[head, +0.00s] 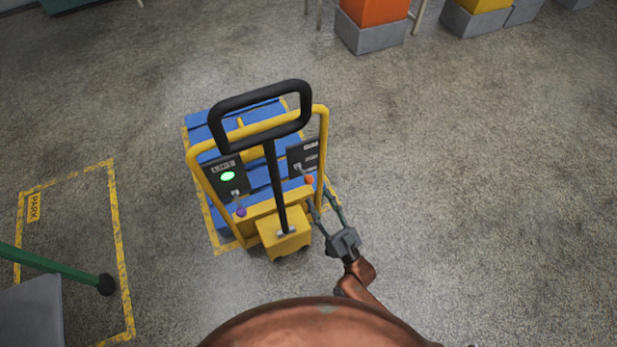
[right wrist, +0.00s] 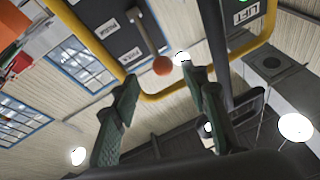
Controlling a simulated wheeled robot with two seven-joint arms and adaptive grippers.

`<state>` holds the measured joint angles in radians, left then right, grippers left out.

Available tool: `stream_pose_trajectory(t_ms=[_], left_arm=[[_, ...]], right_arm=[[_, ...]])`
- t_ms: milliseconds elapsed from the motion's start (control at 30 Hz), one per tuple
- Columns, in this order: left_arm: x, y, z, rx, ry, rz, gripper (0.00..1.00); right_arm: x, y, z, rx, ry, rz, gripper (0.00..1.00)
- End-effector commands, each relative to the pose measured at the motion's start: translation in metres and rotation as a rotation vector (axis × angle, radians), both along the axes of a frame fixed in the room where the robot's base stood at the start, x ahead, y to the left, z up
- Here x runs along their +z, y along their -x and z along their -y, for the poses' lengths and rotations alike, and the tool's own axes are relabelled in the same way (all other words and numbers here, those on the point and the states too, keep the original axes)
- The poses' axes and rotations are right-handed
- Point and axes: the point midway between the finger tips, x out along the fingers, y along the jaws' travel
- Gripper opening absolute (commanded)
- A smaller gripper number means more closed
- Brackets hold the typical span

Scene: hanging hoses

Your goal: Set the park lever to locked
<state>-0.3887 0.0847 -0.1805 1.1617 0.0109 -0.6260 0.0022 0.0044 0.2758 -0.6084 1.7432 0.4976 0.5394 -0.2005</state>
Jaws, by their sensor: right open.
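A yellow pallet truck (head: 322,135) with a black loop handle stands at the middle of the head view. Its right black panel (head: 301,155) has small white labels, too small to read, and a grey lever ending in an orange knob (head: 309,179). The left panel (head: 222,172) has a green light and a lever with a purple knob (head: 241,212). My right gripper (head: 320,197) is open just below the orange knob. In the right wrist view the orange knob (right wrist: 162,65) shows beyond the gap between the open fingers (right wrist: 160,80), with no clear contact. My left gripper is not in view.
Blue slats (head: 258,176) lie behind the yellow frame. A yellow floor outline marked PARK (head: 116,215) and a green pole (head: 55,267) with a black end are at left. Orange and yellow bins on grey blocks (head: 370,36) stand at the back. Floor to the right is clear.

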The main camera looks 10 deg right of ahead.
Motion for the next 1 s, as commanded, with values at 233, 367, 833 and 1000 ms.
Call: stream_pose_trajectory(t_ms=[233, 367, 833, 1000], left_arm=[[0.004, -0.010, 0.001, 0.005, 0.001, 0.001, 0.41], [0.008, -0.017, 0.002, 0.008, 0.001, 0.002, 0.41], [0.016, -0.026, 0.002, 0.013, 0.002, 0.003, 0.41], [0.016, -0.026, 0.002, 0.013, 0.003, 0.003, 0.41]], right_arm=[[0.019, -0.023, -0.012, 0.002, -0.016, 0.018, 0.41], [0.026, -0.041, -0.020, 0.001, -0.017, 0.016, 0.41], [0.036, -0.065, -0.030, 0.001, -0.013, 0.013, 0.41], [0.036, -0.065, -0.030, 0.000, -0.012, 0.013, 0.36]])
